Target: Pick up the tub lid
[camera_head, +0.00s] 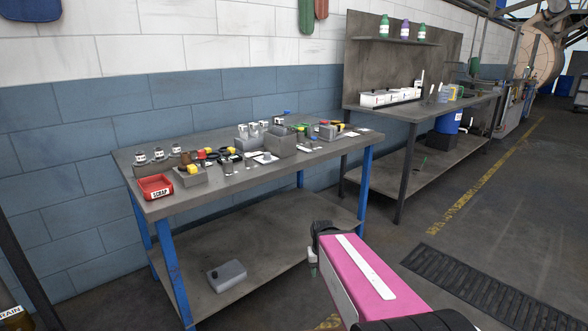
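A flat grey piece with a raised top (227,275), which looks like the tub lid, lies on the lower shelf of the near table, towards its left front. A grey open tub (283,141) stands on the tabletop above. My gripper (313,262) is at the end of my pink arm, in front of the table's right end. It is apart from the grey piece, well to its right. Its fingers are small and dark, and I cannot tell whether they are open.
The near table (215,195) has blue legs. A red scrap tray (155,187), yellow-topped items and small jars crowd its top. A second table (425,109) with a blue drum (448,121) stands behind to the right. The floor at right is clear except for a dark mat (490,285).

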